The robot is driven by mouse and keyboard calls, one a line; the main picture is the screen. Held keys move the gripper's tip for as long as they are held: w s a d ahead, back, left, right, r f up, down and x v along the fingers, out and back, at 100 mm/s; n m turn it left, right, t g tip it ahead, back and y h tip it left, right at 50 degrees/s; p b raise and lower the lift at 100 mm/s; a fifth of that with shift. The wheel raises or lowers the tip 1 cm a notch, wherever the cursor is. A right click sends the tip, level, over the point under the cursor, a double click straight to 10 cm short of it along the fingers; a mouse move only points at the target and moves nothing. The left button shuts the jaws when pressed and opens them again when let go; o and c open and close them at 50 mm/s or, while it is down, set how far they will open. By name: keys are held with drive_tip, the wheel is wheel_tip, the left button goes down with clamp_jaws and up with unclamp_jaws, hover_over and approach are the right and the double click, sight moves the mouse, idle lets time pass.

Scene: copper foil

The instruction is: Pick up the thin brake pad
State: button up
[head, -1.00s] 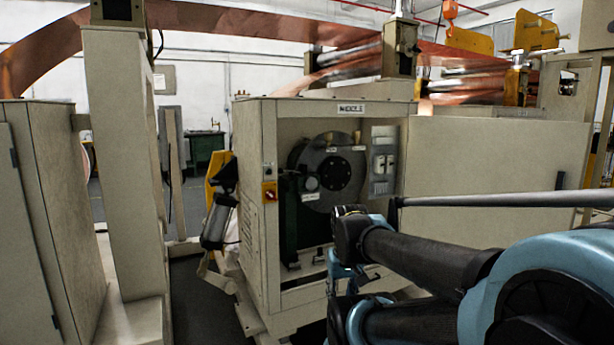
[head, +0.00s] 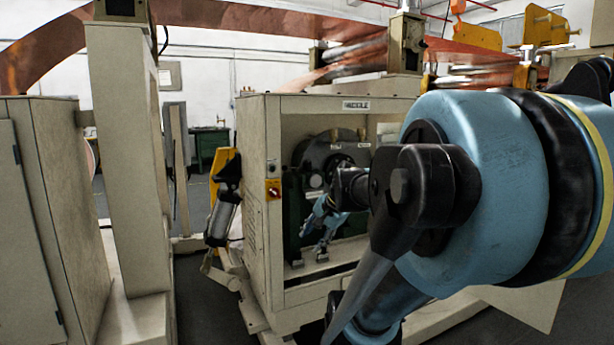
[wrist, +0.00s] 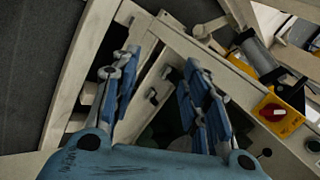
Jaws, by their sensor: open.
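My gripper (head: 314,238) is inside the open front of the cabinet marked MIDDLE, below the brake disc (head: 346,148). Its blue fingers are apart and empty; they also show in the wrist view (wrist: 160,62). Two small pale pieces, a left one (head: 297,263) and a right one (head: 322,257), are at the cabinet floor just below the fingertips. In the wrist view small pale pieces (wrist: 151,96) show between the fingers, apart from them. I cannot tell which piece is the thin brake pad. My arm hides the right part of the cabinet opening.
The cabinet's frame (head: 258,200) borders the opening on the left, with a red rotary switch (head: 273,190) on it. A lower front rail (head: 320,287) crosses below the opening. A grey cylinder on a yellow bracket (head: 222,215) stands left of the cabinet. Dark floor lies between the machines.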

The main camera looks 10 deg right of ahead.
drive_tip(key=w+r+m+t+y, duration=0.1)
drive_tip(key=w+r+m+t, duration=0.1)
drive_tip(key=w+r+m, duration=0.5)
drive_tip(key=m+t, duration=0.6)
drive_tip(key=m, duration=1)
approach(310, 162)
drive_tip(key=w, duration=0.1)
drive_tip(key=w+a, duration=0.1)
drive_tip(key=w, duration=0.1)
drive_tip(key=shift+w+a+f+n, duration=0.15)
drive_tip(key=shift+a+f+n, duration=0.15)
drive_tip(key=shift+f, duration=0.1)
drive_tip(key=shift+f+x, duration=0.2)
drive_tip(key=shift+x, duration=2.4)
drive_tip(key=shift+d, duration=0.15)
drive_tip(key=shift+c, duration=0.6)
clamp_jaws()
